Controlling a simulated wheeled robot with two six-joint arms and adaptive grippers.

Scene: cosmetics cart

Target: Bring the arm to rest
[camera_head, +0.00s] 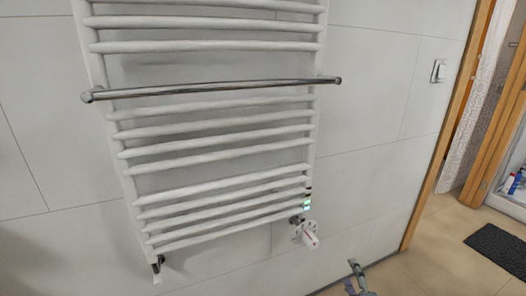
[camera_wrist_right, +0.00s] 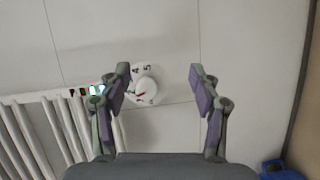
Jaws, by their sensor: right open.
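My right gripper (camera_head: 354,276) shows small at the bottom edge of the head view, low in front of the wall near the floor. In the right wrist view its two purple-padded fingers stand wide apart, so my right gripper (camera_wrist_right: 160,80) is open with nothing held between them. The white numbered valve dial (camera_wrist_right: 146,88) of the radiator appears between the fingers in that view, beyond them. I cannot tell the exact gap to it. My left gripper is in neither view.
A white towel radiator (camera_head: 215,130) with a chrome bar (camera_head: 215,89) hangs on the tiled wall. Its dial (camera_head: 307,235) juts out at the lower right. A wooden door frame (camera_head: 452,120) stands right. Beyond it are a dark mat (camera_head: 497,248) and bottles (camera_head: 512,184).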

